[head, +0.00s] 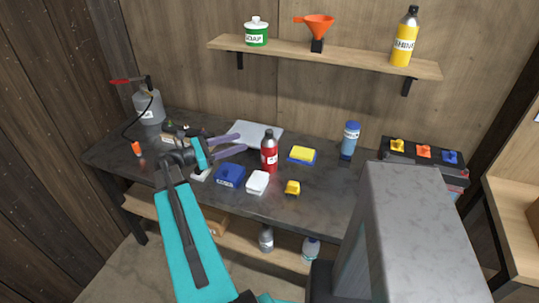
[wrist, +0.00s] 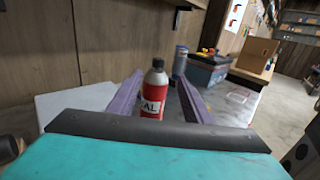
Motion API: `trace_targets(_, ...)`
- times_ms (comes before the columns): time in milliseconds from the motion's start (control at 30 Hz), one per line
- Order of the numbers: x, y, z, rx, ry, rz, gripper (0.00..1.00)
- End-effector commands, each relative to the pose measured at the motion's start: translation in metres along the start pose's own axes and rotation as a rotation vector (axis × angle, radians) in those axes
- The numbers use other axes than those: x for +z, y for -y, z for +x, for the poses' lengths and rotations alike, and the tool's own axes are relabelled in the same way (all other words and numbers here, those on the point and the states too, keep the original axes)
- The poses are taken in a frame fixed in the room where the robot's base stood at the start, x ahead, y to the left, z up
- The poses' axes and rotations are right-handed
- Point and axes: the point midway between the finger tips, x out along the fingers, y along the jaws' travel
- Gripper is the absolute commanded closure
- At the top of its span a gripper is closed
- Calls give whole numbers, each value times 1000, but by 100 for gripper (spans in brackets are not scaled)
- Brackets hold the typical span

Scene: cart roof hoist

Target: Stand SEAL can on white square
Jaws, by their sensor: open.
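The SEAL can (head: 269,157) is red with a black cap and stands upright on the dark workbench. In the wrist view the can (wrist: 153,100) shows between my fingers, with the letters "AL" readable and its foot hidden. My gripper (head: 242,143) has purple fingers spread open and empty. In the head view its tips point at the can from the left, with a short gap. A pale, flat, roughly square sheet (head: 258,132) lies behind the can; I cannot tell whether it is the white square.
Near the can are a blue box (head: 230,175), a white box (head: 257,182), a yellow item (head: 292,188) and a yellow-blue sponge (head: 302,155). A blue bottle (head: 350,140) and a battery (head: 425,160) stand right. A shelf (head: 330,57) hangs above.

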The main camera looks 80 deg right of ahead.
Motion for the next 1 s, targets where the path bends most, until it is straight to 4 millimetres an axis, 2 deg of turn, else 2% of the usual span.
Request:
trace_targets(367,0,0,4,0,-2,1,55)
trace_targets(1000,0,-1,77,1,-3,2,55)
